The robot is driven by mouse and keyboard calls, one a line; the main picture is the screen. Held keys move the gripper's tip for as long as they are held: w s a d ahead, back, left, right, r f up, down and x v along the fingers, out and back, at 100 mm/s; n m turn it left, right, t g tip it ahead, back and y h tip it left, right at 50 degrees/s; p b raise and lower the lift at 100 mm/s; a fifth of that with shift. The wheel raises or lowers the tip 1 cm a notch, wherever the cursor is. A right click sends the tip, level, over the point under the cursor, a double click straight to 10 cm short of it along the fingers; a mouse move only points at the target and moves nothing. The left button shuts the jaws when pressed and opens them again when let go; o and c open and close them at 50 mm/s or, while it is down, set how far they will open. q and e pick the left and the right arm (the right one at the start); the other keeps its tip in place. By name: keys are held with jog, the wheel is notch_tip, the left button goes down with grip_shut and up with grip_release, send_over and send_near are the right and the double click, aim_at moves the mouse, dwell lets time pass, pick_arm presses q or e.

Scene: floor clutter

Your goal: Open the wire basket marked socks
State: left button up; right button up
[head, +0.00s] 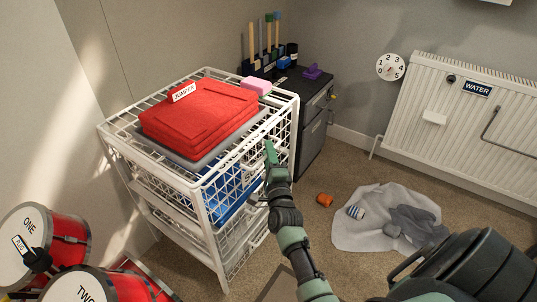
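A white wire basket unit (214,241) stands at the left with several wire baskets stacked in its frame. Blue cloth (222,190) shows through the mesh of an upper basket. I cannot read a socks label on any basket. My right gripper (271,155) is at the unit's front right side, close to the upper basket's front. I cannot tell whether it touches the wire, nor whether its fingers are open or shut. The baskets appear pushed in. My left gripper is not in view.
Drums (62,240) stand at the lower left. A pale cloth with grey clothing (375,230) and an orange cup (324,200) lie on the carpet. A dark cabinet (312,135) stands behind.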

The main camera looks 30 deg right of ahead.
grip_shut()
dwell(1.4)
